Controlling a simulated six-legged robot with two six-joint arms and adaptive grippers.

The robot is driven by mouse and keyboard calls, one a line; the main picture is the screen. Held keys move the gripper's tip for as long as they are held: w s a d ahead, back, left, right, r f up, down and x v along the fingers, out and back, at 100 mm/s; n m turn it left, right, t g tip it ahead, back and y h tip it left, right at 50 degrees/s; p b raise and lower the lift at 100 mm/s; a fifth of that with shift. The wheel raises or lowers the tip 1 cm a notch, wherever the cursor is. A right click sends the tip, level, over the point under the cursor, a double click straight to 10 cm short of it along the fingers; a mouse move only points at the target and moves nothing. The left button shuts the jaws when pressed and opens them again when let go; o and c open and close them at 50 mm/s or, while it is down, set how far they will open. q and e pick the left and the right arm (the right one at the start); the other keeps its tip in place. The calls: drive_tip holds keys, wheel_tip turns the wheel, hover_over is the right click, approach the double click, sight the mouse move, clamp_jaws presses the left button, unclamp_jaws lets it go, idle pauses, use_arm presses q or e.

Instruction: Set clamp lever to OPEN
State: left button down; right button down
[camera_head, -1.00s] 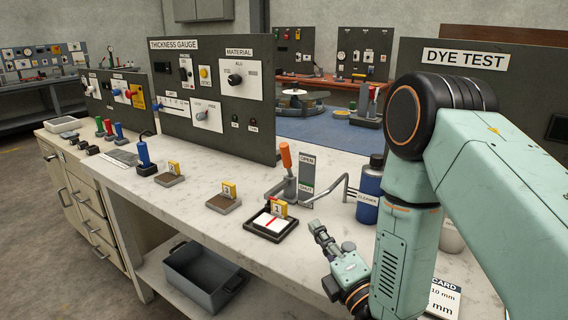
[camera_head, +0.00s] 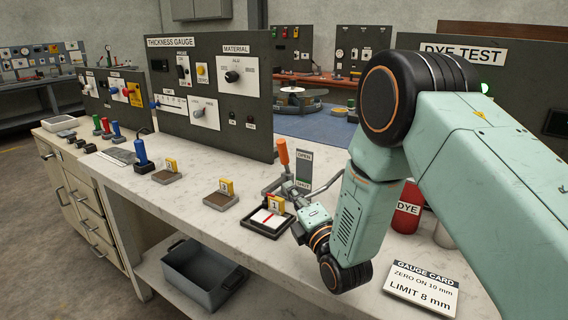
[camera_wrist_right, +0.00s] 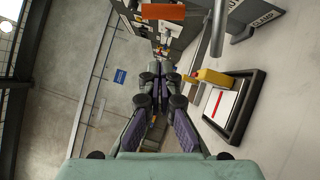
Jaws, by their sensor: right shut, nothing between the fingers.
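The clamp lever with its orange handle (camera_head: 283,151) stands roughly upright on its grey base, beside the OPEN/SHUT plate (camera_head: 304,168) on the bench. The handle leans slightly to the left at its top. My right gripper (camera_head: 294,200) is low at the clamp's front right, close to the base; I cannot tell whether it touches. In the right wrist view its fingers (camera_wrist_right: 155,78) are shut and empty. An orange piece (camera_wrist_right: 163,11) shows at the top of that view, perhaps the handle. My left gripper is not in view.
A dark tray (camera_head: 250,226) with a white, red-lined plate and yellow tag sits just in front of the clamp.

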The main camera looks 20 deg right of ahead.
approach(284, 161)
drive_tip(key=w+a+r, duration=0.2)
drive_tip(key=w+a, duration=0.1)
drive_tip(key=a, duration=0.1)
drive_tip(key=w, duration=0.1)
drive_tip(key=w+d+r, duration=0.1)
drive_tip(key=w+d+b, duration=0.1)
drive_tip(key=shift+r, duration=0.25)
drive_tip(key=shift+a, duration=0.1)
